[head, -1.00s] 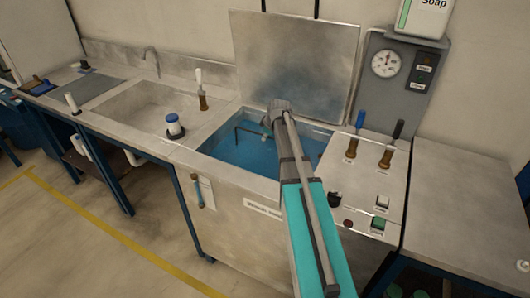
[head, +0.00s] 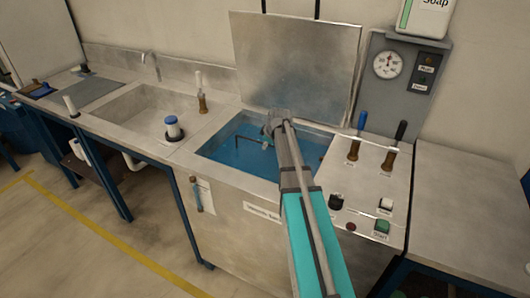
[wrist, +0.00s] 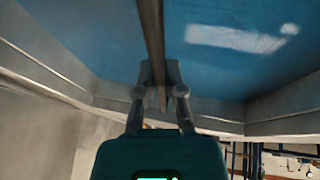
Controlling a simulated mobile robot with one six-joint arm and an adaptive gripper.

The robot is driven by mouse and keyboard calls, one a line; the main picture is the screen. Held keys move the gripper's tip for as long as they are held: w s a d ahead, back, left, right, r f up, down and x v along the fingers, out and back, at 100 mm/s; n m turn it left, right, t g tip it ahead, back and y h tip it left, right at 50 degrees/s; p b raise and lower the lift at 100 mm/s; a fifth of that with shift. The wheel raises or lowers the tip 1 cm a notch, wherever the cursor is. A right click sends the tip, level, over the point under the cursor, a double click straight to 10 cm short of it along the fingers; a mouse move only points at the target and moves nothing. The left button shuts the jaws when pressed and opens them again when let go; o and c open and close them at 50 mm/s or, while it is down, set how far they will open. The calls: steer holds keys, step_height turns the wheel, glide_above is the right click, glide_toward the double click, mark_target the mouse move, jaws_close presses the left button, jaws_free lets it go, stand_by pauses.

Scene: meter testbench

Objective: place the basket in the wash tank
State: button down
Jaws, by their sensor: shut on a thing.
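The wash tank (head: 207,150) is open, with blue liquid inside and its lid (head: 295,65) raised behind it. My gripper (head: 270,127) reaches over the tank from the front right. It is shut on a thin dark bar, the basket handle (head: 248,139), which shows over the blue to the left of the fingers. In the wrist view the bar (wrist: 152,30) runs between the fingers of my gripper (wrist: 158,75). The body of the basket cannot be made out; the arm hides part of the tank.
Right of the tank is a control panel with two upright handles (head: 354,148) and buttons (head: 382,227). A gauge (head: 388,64) is on the wall box. Left is a sink (head: 140,110) with a blue-topped container (head: 174,128). The counter at far right (head: 465,200) is clear.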

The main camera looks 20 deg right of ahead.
step_height(320, 180, down, 3)
steer(key=shift+r+b, duration=0.15)
steer(key=shift+b, duration=0.9)
steer(key=c, duration=0.7)
jaws_free()
steer(key=shift+c, duration=0.2)
steer(key=shift+r, duration=0.1)
steer(key=a+p+v, duration=0.1)
steer(key=p+v, duration=1)
steer(key=shift+d+r, duration=0.45)
steer(key=shift+d, duration=0.05)
steer(key=shift+s, duration=0.15)
